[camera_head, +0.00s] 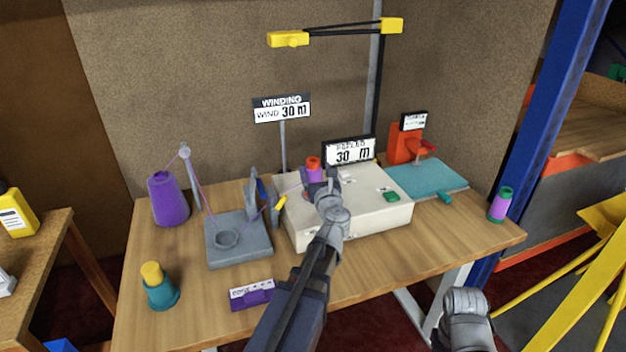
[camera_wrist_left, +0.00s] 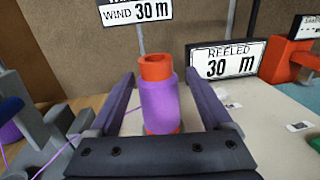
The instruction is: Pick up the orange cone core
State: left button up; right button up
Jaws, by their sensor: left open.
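The orange cone core (camera_head: 313,163) stands upright on the cream winding machine (camera_head: 374,218), with purple yarn wound around its middle. Its orange top (camera_wrist_left: 155,66) and a strip of orange at its bottom show in the left wrist view. My left gripper (camera_head: 322,187) is open, with one finger on each side of the core in the wrist view; I see gaps between the fingers and the yarn. In the head view the gripper hides the lower part of the core. My right gripper (camera_head: 467,308) is at the lower right, off the table, its jaws unclear.
A purple yarn cone (camera_head: 167,200) stands at the left, its thread running through a grey stand (camera_head: 237,240). A teal cone with a yellow core (camera_head: 160,288), a purple label block (camera_head: 252,293) and a green-and-purple spool (camera_head: 500,205) stand on the table. The front right tabletop is clear.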

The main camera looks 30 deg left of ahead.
aim_at(311, 161)
pick_arm(q)
jog(key=x, duration=0.5)
jog(key=shift+a+r, duration=0.15)
jog(key=shift+a, duration=0.05)
jog(key=shift+s, duration=0.1)
grip_shut()
dwell(0.4)
